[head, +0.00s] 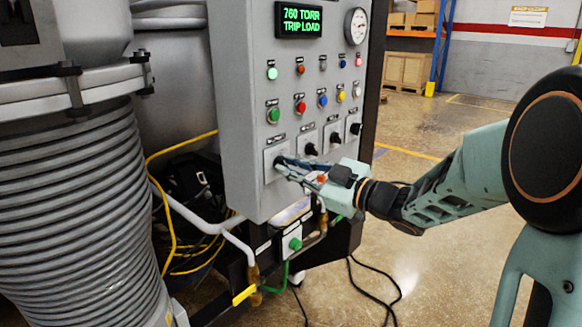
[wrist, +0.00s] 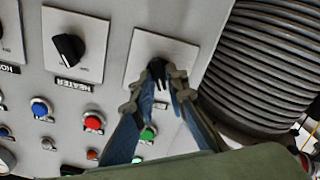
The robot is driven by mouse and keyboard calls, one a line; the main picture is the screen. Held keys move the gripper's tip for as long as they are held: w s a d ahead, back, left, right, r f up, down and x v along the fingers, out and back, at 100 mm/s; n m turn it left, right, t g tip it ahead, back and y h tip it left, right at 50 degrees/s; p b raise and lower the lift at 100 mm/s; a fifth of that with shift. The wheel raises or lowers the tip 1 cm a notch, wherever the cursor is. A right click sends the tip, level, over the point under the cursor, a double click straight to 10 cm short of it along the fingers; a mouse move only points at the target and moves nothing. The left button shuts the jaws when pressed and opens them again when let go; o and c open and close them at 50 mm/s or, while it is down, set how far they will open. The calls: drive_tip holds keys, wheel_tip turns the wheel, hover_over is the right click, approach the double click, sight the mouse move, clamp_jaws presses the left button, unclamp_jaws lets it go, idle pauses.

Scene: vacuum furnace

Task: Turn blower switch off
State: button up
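A grey control panel (head: 240,100) carries a row of black rotary knobs on white square plates. My gripper (head: 281,163) is at the leftmost knob of this row in the head view. In the wrist view my gripper (wrist: 163,74) has its blue fingers drawn close together, with the tips on either side of that dark knob (wrist: 157,67). The fingers appear shut on it and hide much of it. Its label is not readable, so I cannot confirm it as the blower switch. The neighbouring knob (wrist: 69,47) is labelled HEATER and is turned at a slant.
Coloured buttons and lamps, such as the red button (head: 300,106), sit above the knobs. A green display (head: 299,20) reads 760 TORR TRIP LOAD. A ribbed grey cylinder (head: 70,200) stands left. Floor at right is open.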

drive_tip(key=shift+o, duration=0.9)
drive_tip(key=v, duration=1.2)
